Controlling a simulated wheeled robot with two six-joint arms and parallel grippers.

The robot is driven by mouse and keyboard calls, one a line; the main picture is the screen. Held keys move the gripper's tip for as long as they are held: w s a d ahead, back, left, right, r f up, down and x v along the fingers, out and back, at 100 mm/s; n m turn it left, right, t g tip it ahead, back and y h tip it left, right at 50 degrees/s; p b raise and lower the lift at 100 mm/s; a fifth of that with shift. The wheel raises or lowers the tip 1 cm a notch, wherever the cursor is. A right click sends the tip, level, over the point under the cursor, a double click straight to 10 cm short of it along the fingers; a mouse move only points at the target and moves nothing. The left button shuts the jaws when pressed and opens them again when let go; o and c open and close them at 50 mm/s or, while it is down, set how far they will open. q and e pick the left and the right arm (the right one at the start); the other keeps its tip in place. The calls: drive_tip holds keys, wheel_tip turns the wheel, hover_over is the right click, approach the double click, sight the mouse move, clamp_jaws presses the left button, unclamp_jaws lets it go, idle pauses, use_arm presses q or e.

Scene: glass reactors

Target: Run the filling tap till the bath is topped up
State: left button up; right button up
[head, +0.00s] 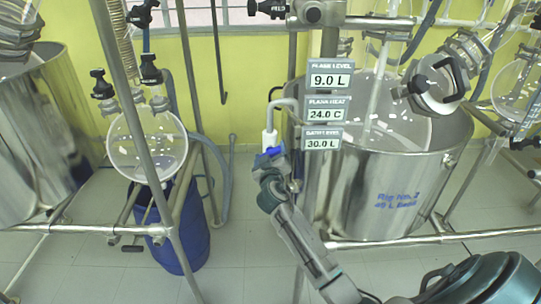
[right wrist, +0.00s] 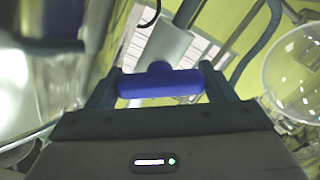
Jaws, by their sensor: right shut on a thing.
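The bath is a large steel vessel (head: 400,185) at the right in the head view, marked "Rig No. 2, 45 L" in blue. A display beside it, the bath level panel (head: 321,139), reads 30.0 L. The filling tap shows as a white body (head: 269,137) with a blue handle at the bath's left side; the blue handle (right wrist: 160,84) also shows in the right wrist view. My right gripper (head: 270,158) is shut on the blue handle, one finger at each end of it. My left gripper is not in view. The water surface is hard to make out.
Two more panels read flask level 9.0 L (head: 331,78) and flask heat 24.0 C (head: 326,112). A round glass flask (head: 147,145) hangs in a steel frame to the left, above a blue drum (head: 180,235). Another steel vessel (head: 40,140) stands far left. Steel rails cross the front.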

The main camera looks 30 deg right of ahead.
drive_tip(key=n, duration=0.4)
drive_tip(key=shift+n+p, duration=0.4)
drive_tip(key=shift+f, duration=0.1)
drive_tip(key=o, duration=1)
drive_tip(key=shift+b+v, duration=1.6)
drive_tip(key=shift+v, duration=3.85)
